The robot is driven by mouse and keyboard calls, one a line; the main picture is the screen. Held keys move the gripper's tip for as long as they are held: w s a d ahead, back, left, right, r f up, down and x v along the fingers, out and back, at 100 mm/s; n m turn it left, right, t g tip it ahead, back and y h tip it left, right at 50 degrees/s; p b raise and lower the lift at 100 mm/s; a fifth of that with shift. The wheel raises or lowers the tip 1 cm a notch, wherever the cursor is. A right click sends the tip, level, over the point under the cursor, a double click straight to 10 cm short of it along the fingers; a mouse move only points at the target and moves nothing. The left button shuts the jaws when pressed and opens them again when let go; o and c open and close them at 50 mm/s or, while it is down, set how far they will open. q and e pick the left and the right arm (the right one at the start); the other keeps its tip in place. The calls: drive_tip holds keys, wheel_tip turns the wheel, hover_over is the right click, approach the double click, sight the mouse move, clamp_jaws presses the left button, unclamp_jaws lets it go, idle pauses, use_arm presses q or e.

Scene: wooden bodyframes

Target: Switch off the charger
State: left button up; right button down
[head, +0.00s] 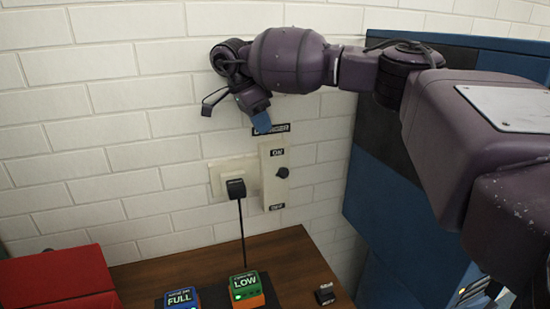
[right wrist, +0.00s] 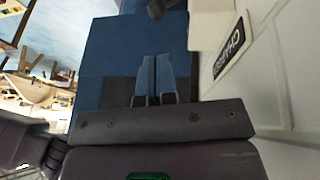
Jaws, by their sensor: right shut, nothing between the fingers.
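The charger switch is a pale wall panel (head: 272,190) with a CHARGER label (head: 270,128) above it, ON at its top and a lower label, likely OFF. A dark knob (head: 282,172) sits between the two marks. My right gripper (head: 261,123) is just above the panel, beside the CHARGER label, its blue fingers pressed together and empty. In the right wrist view the fingers (right wrist: 155,78) are shut, the CHARGER label (right wrist: 232,48) is to their right, and a dark piece, probably the knob (right wrist: 157,8), shows at the top edge. My left gripper is not in view.
A black plug (head: 236,188) with a hanging cable sits in the outlet left of the panel. Below, a wooden table (head: 275,260) holds batteries marked FULL (head: 180,299) and LOW (head: 246,286), and a red box (head: 60,280). A blue cabinet (head: 375,200) stands right.

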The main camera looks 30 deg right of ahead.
sight(281, 174)
drive_tip(key=shift+f, duration=0.1)
use_arm(q)
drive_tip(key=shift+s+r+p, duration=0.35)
drive_tip(key=shift+p, duration=0.5)
use_arm(e)
drive_tip(key=x, duration=1)
drive_tip(key=shift+a, duration=0.1)
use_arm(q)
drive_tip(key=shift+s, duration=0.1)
